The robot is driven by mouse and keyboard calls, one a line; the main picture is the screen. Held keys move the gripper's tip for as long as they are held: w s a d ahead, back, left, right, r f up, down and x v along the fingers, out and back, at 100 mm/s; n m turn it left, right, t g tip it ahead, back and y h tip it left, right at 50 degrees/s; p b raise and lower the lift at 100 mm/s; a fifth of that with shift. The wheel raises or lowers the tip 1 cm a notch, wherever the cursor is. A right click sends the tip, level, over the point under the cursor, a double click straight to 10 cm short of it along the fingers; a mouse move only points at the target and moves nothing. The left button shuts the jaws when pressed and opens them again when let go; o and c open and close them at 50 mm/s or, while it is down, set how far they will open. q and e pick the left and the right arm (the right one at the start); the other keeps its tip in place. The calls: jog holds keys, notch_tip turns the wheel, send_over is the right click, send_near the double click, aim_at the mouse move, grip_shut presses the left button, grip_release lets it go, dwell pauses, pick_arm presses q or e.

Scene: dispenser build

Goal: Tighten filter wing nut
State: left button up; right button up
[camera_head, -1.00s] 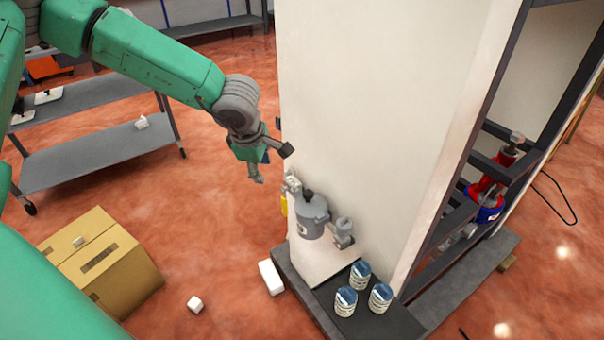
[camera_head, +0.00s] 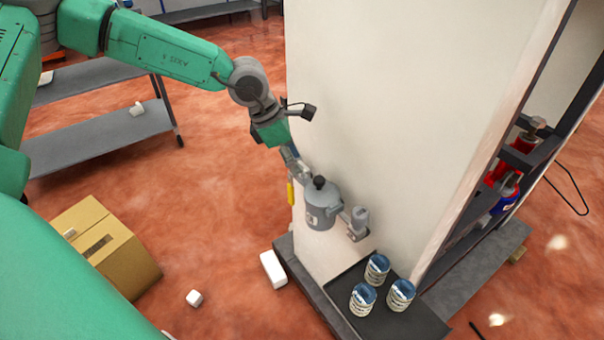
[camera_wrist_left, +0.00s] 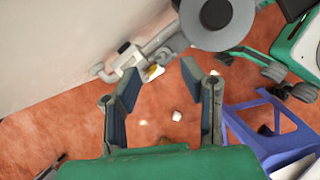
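The filter (camera_head: 323,208) is a grey canister mounted on the side of the pale cabinet, with a dark knob, which appears to be the wing nut (camera_head: 319,183), on top. In the left wrist view the filter's round grey top (camera_wrist_left: 205,32) and the dark wing nut (camera_wrist_left: 216,13) show at the upper edge. My left gripper (camera_head: 299,168) is just up and left of the filter in the head view. In the left wrist view its two fingers (camera_wrist_left: 160,78) are spread wide with nothing between them. The wing nut lies beyond the fingertips. My right gripper is in neither view.
The pale cabinet wall (camera_head: 390,110) stands close beside the left arm. Pipe fittings (camera_head: 357,222) join the filter at right. Three cans (camera_head: 377,268) sit on a dark tray (camera_head: 400,325) below. A cardboard box (camera_head: 125,265) and white blocks lie on the floor.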

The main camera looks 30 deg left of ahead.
aim_at(300, 176)
pick_arm(q)
jog(key=d+f, duration=0.2)
jog(key=shift+w+f+b, duration=0.3)
jog(key=shift+w+b, duration=0.1)
jog(key=shift+d+r, duration=0.1)
jog(key=shift+d, duration=0.25)
jog(key=shift+a, duration=0.15)
jog(key=c, duration=0.7)
jog(key=shift+a, duration=0.35)
grip_shut()
jog(key=shift+a+f, duration=0.25)
jog(key=shift+a, duration=0.15)
jog(key=shift+s+d, duration=0.1)
jog(key=shift+d, duration=0.15)
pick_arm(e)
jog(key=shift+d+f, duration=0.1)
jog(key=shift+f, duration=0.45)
